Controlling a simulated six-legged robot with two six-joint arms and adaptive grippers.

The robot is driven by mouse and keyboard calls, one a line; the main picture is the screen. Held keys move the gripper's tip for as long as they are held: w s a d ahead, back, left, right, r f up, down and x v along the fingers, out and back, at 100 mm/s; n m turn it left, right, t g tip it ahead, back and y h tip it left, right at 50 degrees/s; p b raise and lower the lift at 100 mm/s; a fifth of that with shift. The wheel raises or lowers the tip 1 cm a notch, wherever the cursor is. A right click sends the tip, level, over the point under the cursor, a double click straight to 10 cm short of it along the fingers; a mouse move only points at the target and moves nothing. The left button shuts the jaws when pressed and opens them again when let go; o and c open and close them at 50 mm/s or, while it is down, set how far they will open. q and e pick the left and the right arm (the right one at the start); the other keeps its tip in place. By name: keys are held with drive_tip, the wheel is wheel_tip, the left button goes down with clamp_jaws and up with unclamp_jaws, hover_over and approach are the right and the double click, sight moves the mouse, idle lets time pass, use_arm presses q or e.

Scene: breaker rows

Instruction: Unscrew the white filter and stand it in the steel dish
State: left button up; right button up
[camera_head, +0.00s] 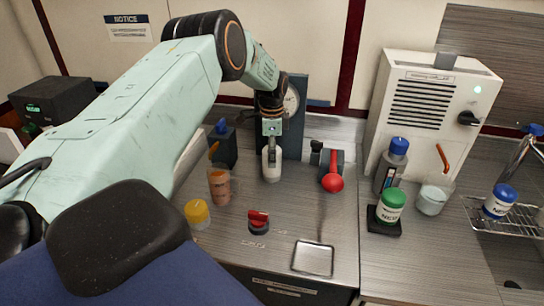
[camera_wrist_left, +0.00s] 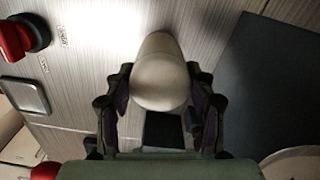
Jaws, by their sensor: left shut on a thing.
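The white filter (camera_head: 271,168) is a pale rounded cylinder, upright below my left gripper (camera_head: 271,148) in the head view. In the left wrist view the filter (camera_wrist_left: 160,78) sits between the two fingers of the left gripper (camera_wrist_left: 160,95), which is shut on it. I cannot tell whether the filter is still joined to its mount or touches the counter. The steel dish (camera_head: 313,258) is a shallow square tray, empty, at the counter's front; it also shows at the left of the left wrist view (camera_wrist_left: 24,95). My right gripper is not in view.
A dark blue panel with a gauge (camera_head: 291,102) stands behind the filter. A red-ball valve (camera_head: 332,183) is right of it. A red knob (camera_head: 258,222), an orange-filled beaker (camera_head: 219,187) and a yellow-capped jar (camera_head: 197,213) are nearer or left. The counter before the filter is fairly clear.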

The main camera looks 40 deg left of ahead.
use_arm(q)
drive_tip(key=n+p, duration=0.1)
drive_tip(key=n, duration=0.4)
drive_tip(key=shift+n+p, duration=0.4)
drive_tip(key=n+p, duration=0.1)
drive_tip(key=n, duration=0.4)
drive_tip(key=o, duration=1)
